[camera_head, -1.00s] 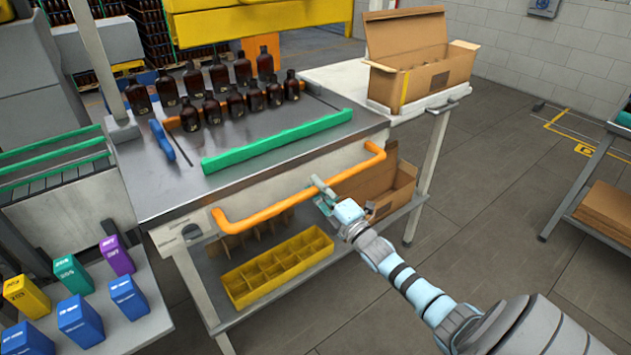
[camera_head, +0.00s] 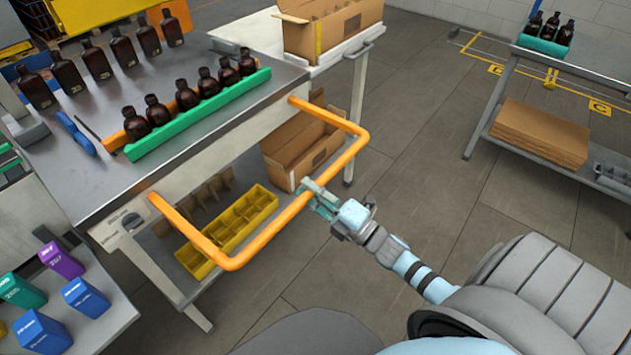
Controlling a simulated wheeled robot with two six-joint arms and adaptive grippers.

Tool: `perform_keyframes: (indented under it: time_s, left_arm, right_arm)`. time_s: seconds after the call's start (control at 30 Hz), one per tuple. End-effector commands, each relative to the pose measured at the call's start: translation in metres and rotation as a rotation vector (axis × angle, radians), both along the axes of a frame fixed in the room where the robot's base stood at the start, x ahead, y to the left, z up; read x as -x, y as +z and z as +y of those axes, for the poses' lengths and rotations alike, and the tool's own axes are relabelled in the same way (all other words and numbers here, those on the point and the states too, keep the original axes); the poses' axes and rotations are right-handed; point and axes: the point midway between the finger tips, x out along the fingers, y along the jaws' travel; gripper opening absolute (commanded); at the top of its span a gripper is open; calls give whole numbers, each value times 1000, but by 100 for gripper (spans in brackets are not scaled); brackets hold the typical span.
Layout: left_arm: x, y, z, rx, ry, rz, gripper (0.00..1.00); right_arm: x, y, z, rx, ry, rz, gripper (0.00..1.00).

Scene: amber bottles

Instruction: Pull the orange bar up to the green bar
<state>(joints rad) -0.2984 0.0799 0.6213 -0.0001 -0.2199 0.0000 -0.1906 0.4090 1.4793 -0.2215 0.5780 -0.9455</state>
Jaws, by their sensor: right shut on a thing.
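An orange bar (camera_head: 115,141) lies on the steel tabletop (camera_head: 150,92), mostly hidden behind a front row of amber bottles (camera_head: 187,96). This row stands between it and the green bar (camera_head: 200,117), close to the green bar. An orange handle (camera_head: 272,234) sticks far out from the table's front edge. My right gripper (camera_head: 318,198) is shut on the handle's front tube, right of its middle. My left gripper is out of view.
More amber bottles (camera_head: 97,62) stand in a back row, apart from the front row. A cardboard box (camera_head: 335,38) stands at the back right. A yellow divided crate (camera_head: 215,238) is below the handle. Floor to the right is clear up to another table.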

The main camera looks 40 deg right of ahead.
Motion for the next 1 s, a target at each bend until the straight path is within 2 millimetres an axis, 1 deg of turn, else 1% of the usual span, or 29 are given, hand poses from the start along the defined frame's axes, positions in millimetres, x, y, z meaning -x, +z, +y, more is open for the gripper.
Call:
perform_keyframes:
  time_s: [0.3,0.33,0.43,0.47,0.73,0.8,0.87,0.97,1.0]
  left_arm:
    - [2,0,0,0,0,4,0]
    - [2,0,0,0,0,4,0]
    - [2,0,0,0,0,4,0]
    - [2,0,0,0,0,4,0]
    - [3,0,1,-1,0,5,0]
    - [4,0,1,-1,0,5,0]
    - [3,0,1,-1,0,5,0]
    - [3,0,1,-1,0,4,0]
    - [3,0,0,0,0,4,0]
  right_arm:
    - [2,-1,0,1,0,2,0]
    - [2,-1,0,1,0,2,22]
    - [2,-1,-1,0,-2,2,38]
    - [2,-1,-1,0,-2,2,40]
    - [2,-1,-1,0,-2,1,40]
    - [6,-2,-3,0,-2,2,40]
    - [14,-4,-5,1,-2,4,40]
    - [36,-9,-11,1,-1,7,40]
    - [47,-11,-15,1,-1,7,40]
